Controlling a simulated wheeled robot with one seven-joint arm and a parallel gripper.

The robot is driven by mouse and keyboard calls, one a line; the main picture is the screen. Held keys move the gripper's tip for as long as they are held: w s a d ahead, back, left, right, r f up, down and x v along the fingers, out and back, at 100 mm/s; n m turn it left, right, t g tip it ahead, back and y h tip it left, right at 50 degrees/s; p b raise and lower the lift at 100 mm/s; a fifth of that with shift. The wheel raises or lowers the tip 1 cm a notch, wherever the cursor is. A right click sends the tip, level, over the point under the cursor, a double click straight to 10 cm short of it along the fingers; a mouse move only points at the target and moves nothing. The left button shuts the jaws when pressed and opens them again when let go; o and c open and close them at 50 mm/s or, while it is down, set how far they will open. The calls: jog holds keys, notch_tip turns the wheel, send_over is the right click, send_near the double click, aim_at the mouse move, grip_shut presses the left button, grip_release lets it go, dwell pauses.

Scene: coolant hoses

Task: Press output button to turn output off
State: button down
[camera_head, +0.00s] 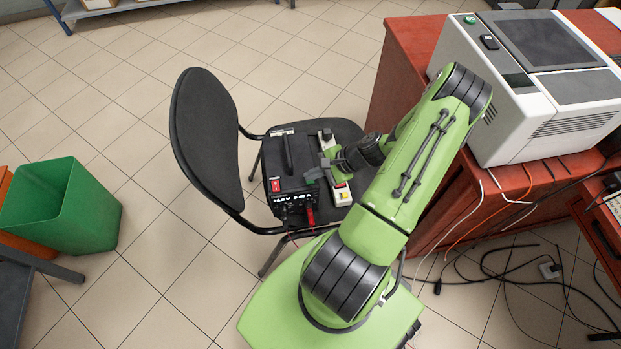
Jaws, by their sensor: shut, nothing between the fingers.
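A black power supply box (290,165) with a top handle sits on the seat of a black chair. Its front has a red switch (276,185) and a lit display (294,199) with white digits too small to read surely. Red and black leads plug in below the display. I cannot make out the output button; my gripper may hide it. My gripper (313,177) is shut and empty, at the right side of the box's front, near its top edge. I cannot tell whether it touches the box.
A power strip (342,193) lies on the seat right of the box, partly under my arm. The chair backrest (205,137) rises at left. A red cabinet (400,60) carrying a white machine (530,85) stands at right. Cables lie on the floor; a green bin (70,205) stands left.

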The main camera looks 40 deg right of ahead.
aim_at(313, 182)
notch_tip(313, 182, up, 6)
jog(key=p, duration=0.5)
dwell(0.4)
